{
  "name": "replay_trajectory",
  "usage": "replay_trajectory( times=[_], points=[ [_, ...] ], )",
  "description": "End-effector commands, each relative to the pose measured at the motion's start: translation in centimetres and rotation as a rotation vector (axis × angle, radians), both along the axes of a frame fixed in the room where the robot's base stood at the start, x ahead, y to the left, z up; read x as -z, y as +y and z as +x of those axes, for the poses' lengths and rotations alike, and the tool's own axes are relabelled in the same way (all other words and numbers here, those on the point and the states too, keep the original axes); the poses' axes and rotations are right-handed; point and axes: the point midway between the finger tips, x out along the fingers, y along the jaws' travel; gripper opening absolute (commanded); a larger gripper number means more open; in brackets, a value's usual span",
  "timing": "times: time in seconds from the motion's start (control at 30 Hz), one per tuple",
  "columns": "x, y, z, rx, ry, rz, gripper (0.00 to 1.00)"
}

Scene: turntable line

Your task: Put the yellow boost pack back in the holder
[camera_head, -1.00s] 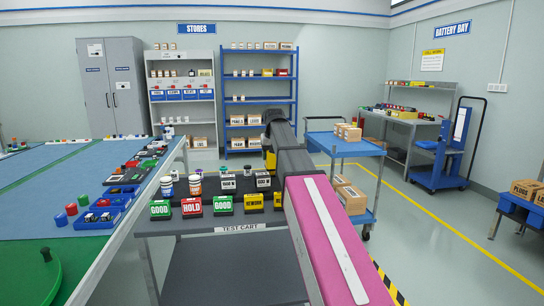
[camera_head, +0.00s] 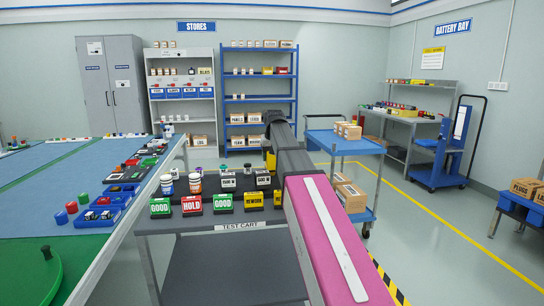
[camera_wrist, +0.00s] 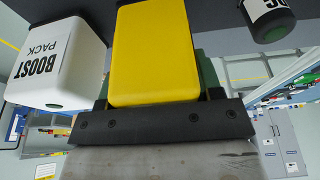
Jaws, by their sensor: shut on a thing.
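In the wrist view the yellow boost pack (camera_wrist: 150,52) sits between the dark fingers of my gripper (camera_wrist: 156,84), which is shut on it. No lettering shows on its visible face. A white pack marked BOOST PACK (camera_wrist: 55,62) is close on its left in that view. In the head view my arm hides most of the gripper; a bit of yellow (camera_head: 270,160) shows beside the arm's end, above the back of the test cart (camera_head: 160,222). I cannot make out the holder for certain, nor whether the yellow pack touches anything below.
GOOD (camera_head: 160,207), HOLD (camera_head: 191,205) and REWORK (camera_head: 254,201) boxes line the cart's front edge. Labelled pots (camera_head: 228,180) and bottles stand behind them. A dark round pot (camera_wrist: 272,20) is at the wrist view's upper right. A blue trolley (camera_head: 345,145) stands right of my arm.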

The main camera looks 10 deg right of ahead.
Motion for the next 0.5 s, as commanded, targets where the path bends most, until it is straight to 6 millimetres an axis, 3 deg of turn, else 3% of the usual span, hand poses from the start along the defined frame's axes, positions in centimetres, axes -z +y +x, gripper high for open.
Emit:
replay_trajectory(
  times=[0.5],
  points=[
    [0.7, 0.0, 0.02, 0.0, -0.002, 0.0, 0.0]
  ],
)
